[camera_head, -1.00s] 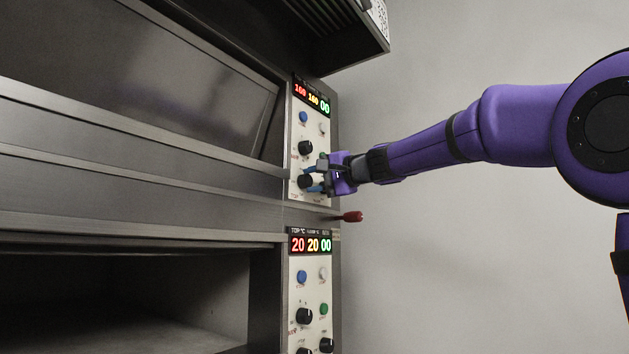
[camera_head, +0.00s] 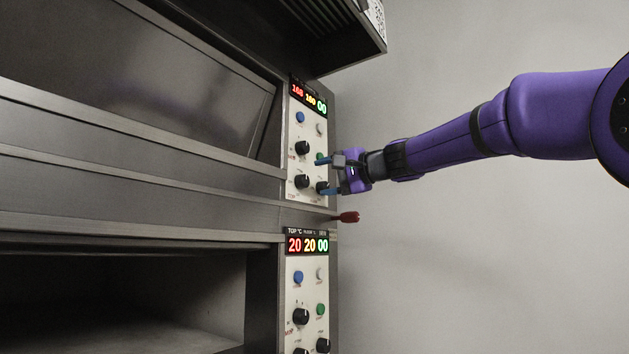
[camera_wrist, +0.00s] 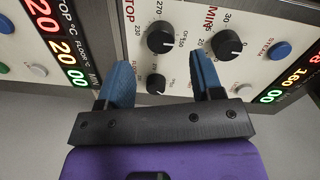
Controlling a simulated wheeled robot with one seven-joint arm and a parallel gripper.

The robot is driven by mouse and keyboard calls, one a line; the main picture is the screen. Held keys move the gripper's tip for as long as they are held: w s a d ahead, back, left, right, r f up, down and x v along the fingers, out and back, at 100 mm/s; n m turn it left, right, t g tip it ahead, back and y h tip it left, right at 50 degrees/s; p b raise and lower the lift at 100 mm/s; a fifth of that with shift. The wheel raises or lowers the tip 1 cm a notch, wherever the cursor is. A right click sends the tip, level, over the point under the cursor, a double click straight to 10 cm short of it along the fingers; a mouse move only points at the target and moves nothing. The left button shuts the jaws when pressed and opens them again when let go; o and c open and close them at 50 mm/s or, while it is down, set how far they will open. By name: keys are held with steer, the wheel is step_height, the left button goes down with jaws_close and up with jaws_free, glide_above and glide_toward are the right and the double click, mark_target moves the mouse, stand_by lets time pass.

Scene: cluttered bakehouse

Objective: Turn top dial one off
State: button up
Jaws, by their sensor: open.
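The upper oven's control panel (camera_head: 308,125) has three black dials. The top dial (camera_head: 302,181) is its lower left one; in the wrist view it is the dial (camera_wrist: 160,39) beside the word TOP. Its pointer setting is too small to tell. My gripper (camera_head: 325,175) is open and empty at the panel's right side, its blue fingers pointing at the panel. In the wrist view my gripper (camera_wrist: 164,78) has its fingers on either side of the small lower dial (camera_wrist: 156,83), with the top dial beyond, between the fingertips. Contact with the panel cannot be told.
The minutes dial (camera_head: 303,148) is above the top dial. The upper display (camera_head: 310,98) is lit. A red-knobbed lever (camera_head: 349,217) sticks out just below my gripper. The lower oven's panel (camera_head: 308,290) has similar dials. Free space lies to the right before the grey wall.

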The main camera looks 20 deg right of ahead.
steer(key=v, duration=0.6)
steer(key=shift+s+d, duration=0.15)
steer(key=shift+s, duration=0.1)
steer(key=s+f+n+g+h, duration=0.2)
steer(key=s+f+g+h, duration=0.1)
steer(key=s+f, duration=0.6)
steer(key=s+f+n+g+h, duration=0.2)
steer(key=s+f, duration=0.8)
steer(key=f, duration=0.7)
steer(key=s+f+n+g+h, duration=0.3)
steer(key=s+f+h, duration=0.2)
steer(key=s+f, duration=0.4)
step_height(320, 180, down, 4)
steer(key=shift+s+r+g+h, duration=0.1)
steer(key=shift+s+g+h, duration=0.1)
steer(key=shift+g+h, duration=0.15)
